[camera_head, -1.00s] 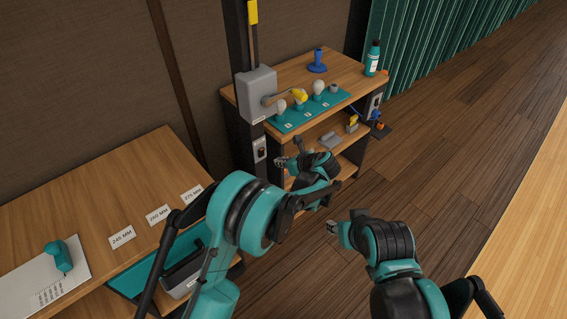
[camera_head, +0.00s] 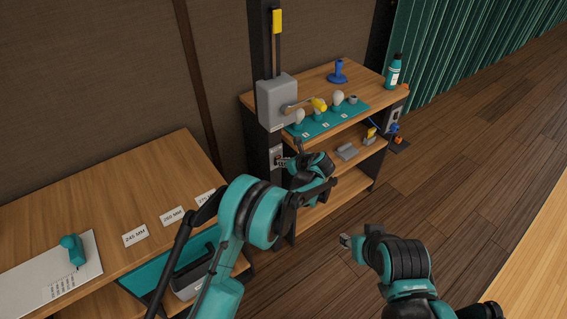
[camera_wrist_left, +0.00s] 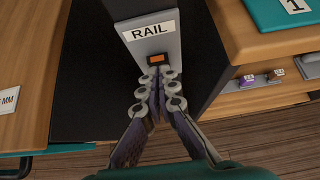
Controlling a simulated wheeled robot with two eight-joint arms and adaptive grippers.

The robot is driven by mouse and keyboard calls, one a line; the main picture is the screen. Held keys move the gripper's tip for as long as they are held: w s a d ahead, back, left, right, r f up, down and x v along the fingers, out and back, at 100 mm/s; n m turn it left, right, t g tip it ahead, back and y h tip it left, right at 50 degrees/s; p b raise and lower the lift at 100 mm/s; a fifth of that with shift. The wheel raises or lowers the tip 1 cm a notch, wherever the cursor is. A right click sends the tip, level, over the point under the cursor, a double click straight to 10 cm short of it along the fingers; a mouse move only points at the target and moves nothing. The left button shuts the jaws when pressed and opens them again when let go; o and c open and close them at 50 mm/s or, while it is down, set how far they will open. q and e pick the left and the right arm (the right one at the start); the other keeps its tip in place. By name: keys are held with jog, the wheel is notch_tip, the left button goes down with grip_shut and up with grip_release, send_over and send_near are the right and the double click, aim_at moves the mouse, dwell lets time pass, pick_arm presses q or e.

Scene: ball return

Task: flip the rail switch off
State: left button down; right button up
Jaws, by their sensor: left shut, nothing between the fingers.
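The rail switch is a grey plate with a RAIL label (camera_wrist_left: 150,31) and a small orange rocker (camera_wrist_left: 157,59) in the left wrist view. In the head view the switch plate (camera_head: 275,155) is on the dark post below a grey lever box. My left gripper (camera_wrist_left: 158,73) is shut and empty, its fingertips at the rocker's lower edge; I cannot tell whether they touch it. In the head view the left gripper (camera_head: 284,162) is right at the plate and partly covers it. My right gripper (camera_head: 346,241) is low over the floor, away from the switch.
The grey lever box (camera_head: 277,101) with a yellow-ended handle is above the switch. A wooden shelf (camera_head: 312,78) with bulbs on a teal board (camera_head: 325,122) stands right of the post. A wooden table (camera_head: 110,200) is at left. Open floor (camera_head: 450,150) lies to the right.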

pick_arm(q)
jog(key=shift+w+a+r+g+h+p, duration=0.15)
jog(key=shift+w+a+g+h+p, duration=0.1)
jog(key=shift+w+g+h+p, duration=0.05)
jog(key=shift+r+p, duration=0.4)
jog(key=shift+r, duration=0.45)
jog(key=shift+s+d, duration=0.1)
